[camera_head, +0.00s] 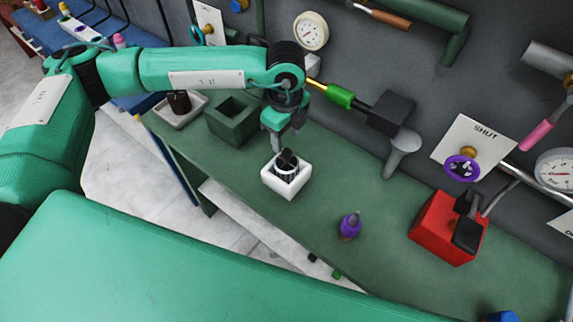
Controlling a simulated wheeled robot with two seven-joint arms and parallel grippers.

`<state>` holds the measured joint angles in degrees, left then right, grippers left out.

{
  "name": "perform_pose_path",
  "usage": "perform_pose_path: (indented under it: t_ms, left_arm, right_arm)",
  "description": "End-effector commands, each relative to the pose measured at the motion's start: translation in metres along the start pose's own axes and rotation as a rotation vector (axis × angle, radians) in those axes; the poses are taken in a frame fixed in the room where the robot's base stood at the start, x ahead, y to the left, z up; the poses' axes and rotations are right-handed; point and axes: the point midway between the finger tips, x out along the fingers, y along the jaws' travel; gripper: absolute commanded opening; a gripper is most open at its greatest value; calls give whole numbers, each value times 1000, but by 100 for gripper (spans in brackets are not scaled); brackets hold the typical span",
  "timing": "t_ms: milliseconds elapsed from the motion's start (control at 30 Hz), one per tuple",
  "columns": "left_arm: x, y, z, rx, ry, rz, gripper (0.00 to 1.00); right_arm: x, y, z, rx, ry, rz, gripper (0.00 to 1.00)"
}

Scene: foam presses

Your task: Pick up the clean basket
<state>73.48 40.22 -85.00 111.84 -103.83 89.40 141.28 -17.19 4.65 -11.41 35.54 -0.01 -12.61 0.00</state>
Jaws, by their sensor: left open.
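A small dark basket with a black handle (287,157) stands in a white square holder (286,189) on the green bench; it looks like the clean basket. My left gripper (277,149) points down from above, open, with its fingertips close to the handle. I cannot tell whether they touch it, and the gripper partly hides the back of the holder. My right gripper is out of view.
A hollow green block (231,128) and a pale tray (190,116) holding a dark brown piece (179,102) are at left. A nozzle (402,145) hangs to the right. A purple bottle (349,227) and red box (440,235) stand on the bench (330,180).

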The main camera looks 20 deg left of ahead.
Motion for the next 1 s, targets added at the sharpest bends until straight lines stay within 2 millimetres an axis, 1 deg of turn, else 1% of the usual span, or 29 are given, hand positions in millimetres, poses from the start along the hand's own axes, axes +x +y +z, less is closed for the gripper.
perform_pose_path:
  t_ms: [167,300,400,500,733,767,900,1000]
  left_arm:
    - [10,4,-3,2,0,3,48]
    - [28,8,-8,2,0,3,48]
    - [43,7,-8,1,0,2,48]
    - [52,7,-8,1,1,1,48]
    - [54,7,-7,1,1,0,48]
    - [54,7,-7,1,1,0,44]
    - [54,7,-7,1,1,0,17]
    - [54,7,-7,1,1,0,0]
  right_arm:
    - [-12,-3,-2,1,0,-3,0]
    - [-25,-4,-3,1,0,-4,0]
    - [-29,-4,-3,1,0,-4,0]
    - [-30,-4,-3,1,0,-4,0]
    - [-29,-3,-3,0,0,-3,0]
    - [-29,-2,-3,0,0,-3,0]
    - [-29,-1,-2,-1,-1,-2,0]
    - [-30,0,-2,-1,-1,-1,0]
